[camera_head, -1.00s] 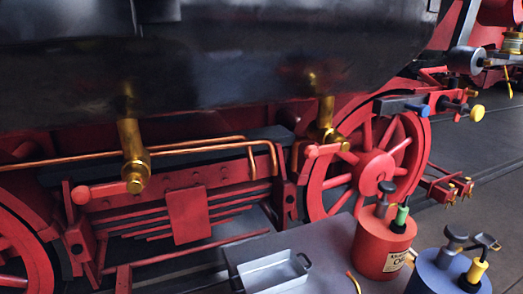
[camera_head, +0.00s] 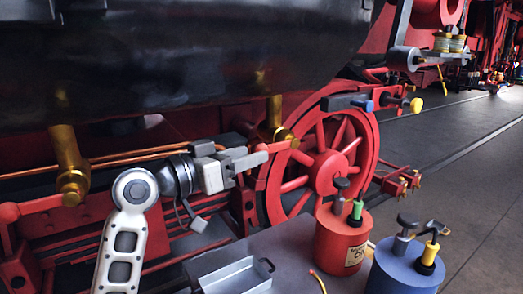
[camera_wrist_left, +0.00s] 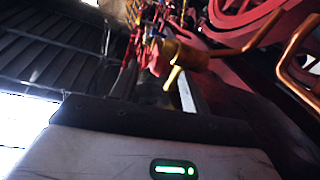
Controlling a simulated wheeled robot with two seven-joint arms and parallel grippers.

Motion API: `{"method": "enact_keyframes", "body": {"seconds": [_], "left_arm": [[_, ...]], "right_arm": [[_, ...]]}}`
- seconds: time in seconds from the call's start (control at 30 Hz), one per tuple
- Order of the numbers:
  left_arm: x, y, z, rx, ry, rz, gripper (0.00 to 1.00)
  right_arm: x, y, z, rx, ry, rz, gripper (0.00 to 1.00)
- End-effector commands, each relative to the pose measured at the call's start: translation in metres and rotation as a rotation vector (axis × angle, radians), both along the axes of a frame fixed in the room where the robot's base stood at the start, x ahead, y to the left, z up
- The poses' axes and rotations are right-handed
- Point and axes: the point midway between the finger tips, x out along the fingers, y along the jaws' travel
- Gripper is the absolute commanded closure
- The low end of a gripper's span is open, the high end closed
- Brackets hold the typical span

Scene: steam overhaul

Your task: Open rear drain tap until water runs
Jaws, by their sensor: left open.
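Two brass drain taps hang under the black cylinder in the head view, a left one (camera_head: 72,165) and a right one (camera_head: 276,120). I cannot tell which is the rear one. Each has a red lever with a rounded end pointing left; the right tap's lever (camera_head: 284,145) is partly hidden by my left gripper. My left gripper (camera_head: 258,160) is open, its fingers at the left end of that lever; contact is unclear. In the left wrist view a brass tap (camera_wrist_left: 187,57) shows ahead of the grey gripper body. No running water shows. My right gripper is not in view.
Copper pipes (camera_head: 130,155) run behind my arm. A red spoked wheel (camera_head: 325,165) stands right of the gripper. Below, a grey table holds a metal tray (camera_head: 235,276), a red oil can (camera_head: 340,240) and a blue can (camera_head: 405,272). Floor at right is clear.

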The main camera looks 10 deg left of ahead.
Motion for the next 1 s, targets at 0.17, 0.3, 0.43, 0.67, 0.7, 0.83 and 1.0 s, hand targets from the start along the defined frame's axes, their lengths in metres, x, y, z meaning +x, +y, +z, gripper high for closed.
{"method": "enact_keyframes", "body": {"seconds": [0.17,0.3,0.43,0.67,0.7,0.83,1.0], "left_arm": [[0.022,-0.017,0.001,-0.002,0.000,0.000,0.53],[0.031,-0.025,0.000,-0.001,0.000,0.001,0.53],[0.033,-0.027,0.000,0.002,0.000,0.002,0.53],[0.033,-0.027,-0.001,0.002,0.000,0.002,0.67],[0.033,-0.027,-0.001,0.002,0.000,0.002,0.78],[0.033,-0.027,-0.001,0.001,0.001,0.002,1.00],[0.033,-0.029,-0.003,-0.005,-0.005,-0.003,1.00]], "right_arm": [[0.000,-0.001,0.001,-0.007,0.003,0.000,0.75],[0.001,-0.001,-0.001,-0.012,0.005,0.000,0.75],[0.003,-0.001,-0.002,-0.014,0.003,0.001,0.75],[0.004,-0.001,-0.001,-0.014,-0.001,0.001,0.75],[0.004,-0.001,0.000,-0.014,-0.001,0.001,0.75],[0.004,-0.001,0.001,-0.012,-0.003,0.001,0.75],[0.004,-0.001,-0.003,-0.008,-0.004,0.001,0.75]]}}
